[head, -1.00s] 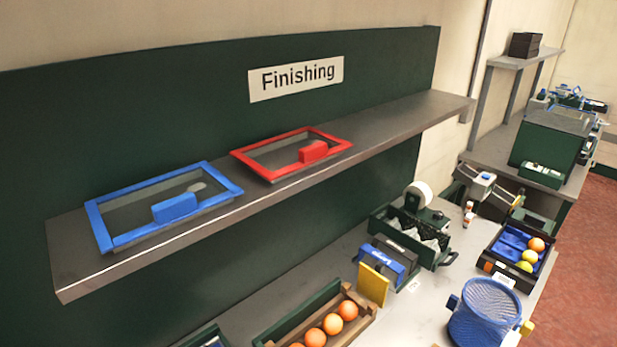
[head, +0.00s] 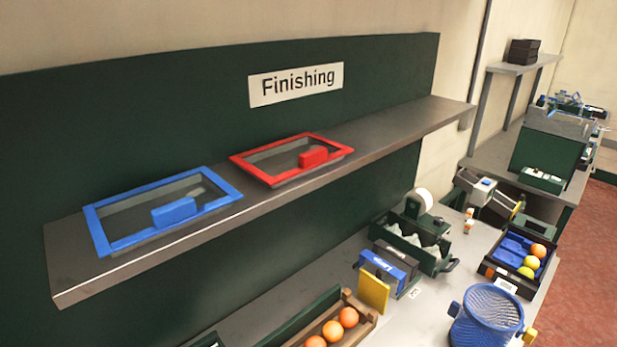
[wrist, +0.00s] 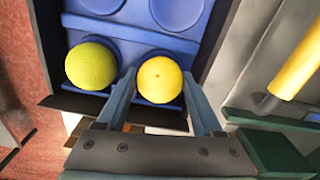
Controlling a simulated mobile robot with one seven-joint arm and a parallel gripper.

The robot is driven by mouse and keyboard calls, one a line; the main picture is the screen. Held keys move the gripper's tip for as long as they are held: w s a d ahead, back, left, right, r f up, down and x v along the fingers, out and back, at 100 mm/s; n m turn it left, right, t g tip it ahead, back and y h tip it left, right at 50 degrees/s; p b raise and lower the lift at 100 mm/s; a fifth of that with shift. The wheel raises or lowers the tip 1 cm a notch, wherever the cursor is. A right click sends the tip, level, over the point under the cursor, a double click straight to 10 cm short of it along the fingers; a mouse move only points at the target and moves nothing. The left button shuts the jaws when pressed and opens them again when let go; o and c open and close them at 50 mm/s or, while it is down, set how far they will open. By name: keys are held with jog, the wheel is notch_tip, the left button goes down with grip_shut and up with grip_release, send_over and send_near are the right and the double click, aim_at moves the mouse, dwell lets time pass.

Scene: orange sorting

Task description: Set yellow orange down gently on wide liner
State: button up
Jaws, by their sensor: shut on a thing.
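In the wrist view my gripper (wrist: 157,88) is shut on a yellow orange (wrist: 160,79), with a finger on either side of it. The orange is over or in a blue liner (wrist: 140,35) with round hollows; I cannot tell whether it touches the liner. A greener yellow fruit (wrist: 90,66) sits in the liner just left of it. In the head view my gripper does not show. A dark tray with a blue liner (head: 512,248) stands at the right, with an orange (head: 538,250) and yellow fruit (head: 527,271) along its right side. I cannot tell if it is the same tray.
A blue mesh basket (head: 487,318) stands in front of the head-view tray. A green rack (head: 415,240) and a yellow block (head: 373,290) are to its left, and a wooden crate (head: 365,325) holds oranges. A yellow cylinder (wrist: 300,62) is right of the gripper in the wrist view.

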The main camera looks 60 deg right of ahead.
jog(key=o, duration=1.4)
jog(key=shift+o, duration=0.2)
jog(key=shift+r+p, duration=4)
jog(key=shift+p, duration=0.3)
jog(key=shift+s+f, duration=0.1)
